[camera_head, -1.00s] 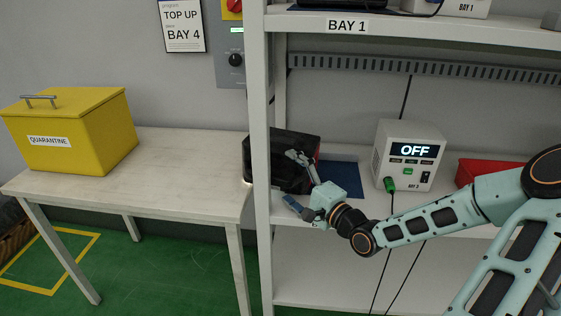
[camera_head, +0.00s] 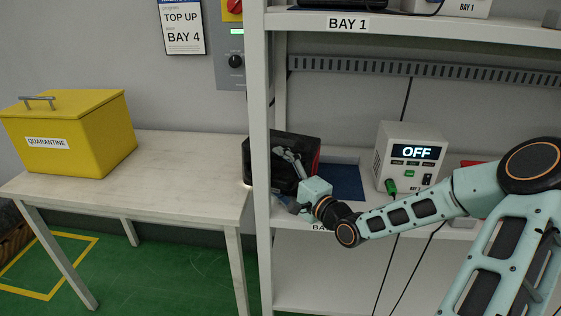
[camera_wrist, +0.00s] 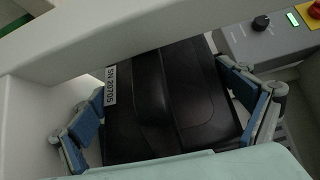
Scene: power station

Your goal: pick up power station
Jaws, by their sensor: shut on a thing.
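The power station (camera_head: 311,160) is a black box with a reddish side edge. It is at the left end of the Bay 2 shelf, partly hidden by the white shelf post. In the wrist view the power station (camera_wrist: 195,85) shows its dark top, a raised handle ridge and a label reading SN 20705. My gripper (camera_head: 284,175) is shut on it, with blue finger pads on opposite sides. The wrist view also shows my gripper (camera_wrist: 170,108). Whether the box is clear of the shelf cannot be told.
The white shelf post (camera_head: 261,120) stands close in front of the box. A blue mat (camera_head: 346,182) lies bare to its right, then a white charger (camera_head: 405,160) reading OFF. At left, a table (camera_head: 175,165) holds a yellow quarantine bin (camera_head: 70,135), with free room beside it.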

